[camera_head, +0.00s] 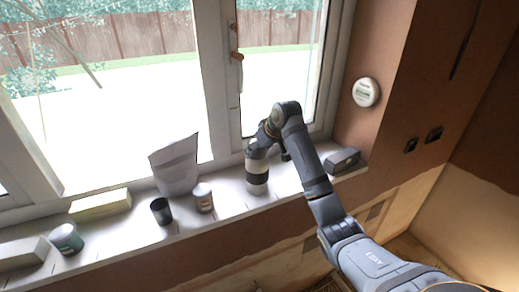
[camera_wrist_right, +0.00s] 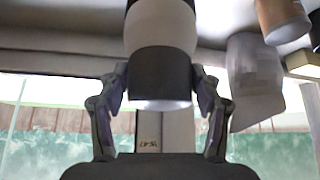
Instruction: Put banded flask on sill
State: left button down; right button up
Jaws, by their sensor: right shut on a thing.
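The banded flask (camera_head: 257,171), pale with dark bands, is upright at the sill (camera_head: 225,212), right of its middle. Its base appears to be on the sill, but I cannot tell whether it touches. My right gripper (camera_head: 265,140) is at the flask's top, partly hidden by its own arm. In the right wrist view the two fingers (camera_wrist_right: 158,95) are on either side of the flask (camera_wrist_right: 160,35), shut on it. My left gripper is in neither view.
Left of the flask on the sill stand a small jar (camera_head: 203,198), a dark cup (camera_head: 161,211), a pale bag (camera_head: 176,168) and a green-banded jar (camera_head: 67,239). A dark box (camera_head: 342,161) lies to the right. The window (camera_head: 150,100) is behind.

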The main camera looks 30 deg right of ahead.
jog(key=shift+s+a+r, duration=0.1)
jog(key=shift+s+a, duration=0.1)
jog(key=shift+a, duration=0.05)
jog(key=o, duration=1.4)
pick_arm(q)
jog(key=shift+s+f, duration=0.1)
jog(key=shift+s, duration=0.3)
pick_arm(e)
jog(key=o, duration=0.4)
jog(key=shift+r, duration=0.1)
pick_arm(q)
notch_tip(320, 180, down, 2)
jog(key=b, duration=0.2)
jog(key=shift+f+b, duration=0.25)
jog(key=shift+b, duration=0.05)
pick_arm(e)
jog(key=v, duration=1.2)
jog(key=shift+d, duration=0.1)
